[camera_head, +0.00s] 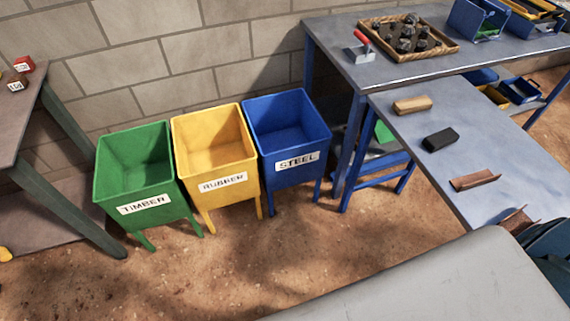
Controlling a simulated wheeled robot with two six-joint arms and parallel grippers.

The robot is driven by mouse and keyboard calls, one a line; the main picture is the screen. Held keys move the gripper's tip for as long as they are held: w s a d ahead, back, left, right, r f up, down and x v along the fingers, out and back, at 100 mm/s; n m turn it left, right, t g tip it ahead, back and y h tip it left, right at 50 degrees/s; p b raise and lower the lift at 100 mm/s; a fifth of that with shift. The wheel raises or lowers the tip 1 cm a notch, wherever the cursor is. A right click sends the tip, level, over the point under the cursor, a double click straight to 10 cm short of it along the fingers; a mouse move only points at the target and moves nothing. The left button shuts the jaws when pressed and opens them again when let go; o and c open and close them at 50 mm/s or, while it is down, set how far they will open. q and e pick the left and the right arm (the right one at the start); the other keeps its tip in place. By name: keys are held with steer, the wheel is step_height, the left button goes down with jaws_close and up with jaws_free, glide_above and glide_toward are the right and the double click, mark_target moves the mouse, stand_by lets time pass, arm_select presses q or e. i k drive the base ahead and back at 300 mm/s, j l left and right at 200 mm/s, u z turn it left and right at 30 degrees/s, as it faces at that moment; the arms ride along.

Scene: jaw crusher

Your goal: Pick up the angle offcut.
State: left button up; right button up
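A rusty brown angle offcut (475,180) lies on the lower blue-grey table (432,168), near its front edge. It looks like a short L-section piece, lying apart from the other pieces. A second rusty brown piece (516,221) lies further down to the right, by the dark blue object at the right edge; its exact shape is hard to tell. Neither of my grippers is in view.
A black block (440,139) and a wooden block (412,105) share the table. Green TIMBER (143,202), yellow RUBBER (222,179) and blue STEEL (299,160) bins stand left of it, all empty-looking. A tray of dark rocks (452,48) sits on the taller table.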

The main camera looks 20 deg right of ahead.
mark_target(473, 180)
steer(key=z, duration=2.1)
